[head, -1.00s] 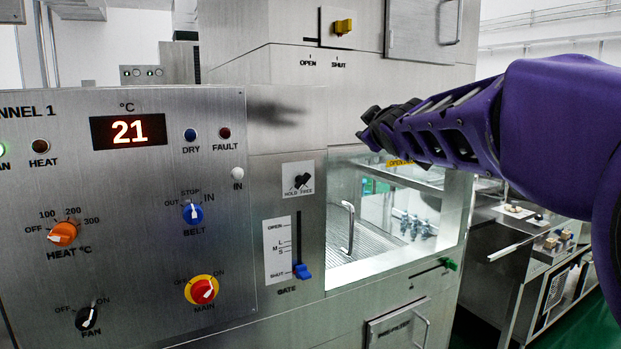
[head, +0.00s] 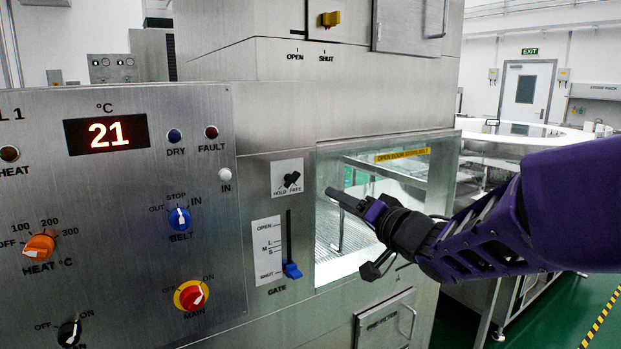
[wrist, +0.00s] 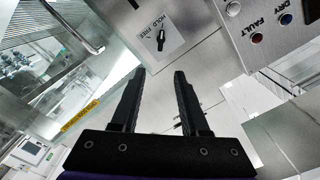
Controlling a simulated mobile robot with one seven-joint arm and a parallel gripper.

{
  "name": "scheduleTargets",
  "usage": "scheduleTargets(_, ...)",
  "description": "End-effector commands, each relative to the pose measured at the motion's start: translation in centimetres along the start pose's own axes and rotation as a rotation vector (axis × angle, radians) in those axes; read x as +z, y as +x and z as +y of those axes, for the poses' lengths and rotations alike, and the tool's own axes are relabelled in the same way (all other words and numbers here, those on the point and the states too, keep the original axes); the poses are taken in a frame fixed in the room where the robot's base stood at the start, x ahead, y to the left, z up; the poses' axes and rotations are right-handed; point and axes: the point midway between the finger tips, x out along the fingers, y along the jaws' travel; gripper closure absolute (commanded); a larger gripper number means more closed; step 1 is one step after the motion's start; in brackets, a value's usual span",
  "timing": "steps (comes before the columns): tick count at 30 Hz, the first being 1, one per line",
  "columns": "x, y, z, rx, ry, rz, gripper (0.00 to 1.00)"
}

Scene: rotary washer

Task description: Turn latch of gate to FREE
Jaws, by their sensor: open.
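The gate latch (head: 291,180) is a small black knob on a pale plate marked HOLD and FREE, above the gate slider. In the head view its pointer slants up toward the right; the exact setting is hard to read. The latch also shows in the wrist view (wrist: 160,38), ahead of the fingers and apart from them. My gripper (head: 333,194) is in front of the glass window, to the right of the latch. In the wrist view its two black fingers (wrist: 158,74) are spread with nothing between them.
The blue gate slider (head: 292,270) sits low in its slot near SHUT. The control panel (head: 120,230) with knobs stands at the left. The glass window (head: 400,178) is behind my gripper, with a pre-filter drawer (head: 385,322) below it. The space before the latch is clear.

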Motion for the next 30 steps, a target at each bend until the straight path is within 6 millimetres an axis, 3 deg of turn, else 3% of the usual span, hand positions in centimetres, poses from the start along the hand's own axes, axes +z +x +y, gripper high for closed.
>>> scheduleTargets(8,0.4,2.3,0.0,-0.010,0.028,-0.005,0.55)
scheduleTargets(24,0.5,13.0,-0.1,-0.011,0.026,-0.005,0.55)
scheduleTargets(30,0.3,15.9,-0.2,-0.008,0.024,-0.004,0.55)
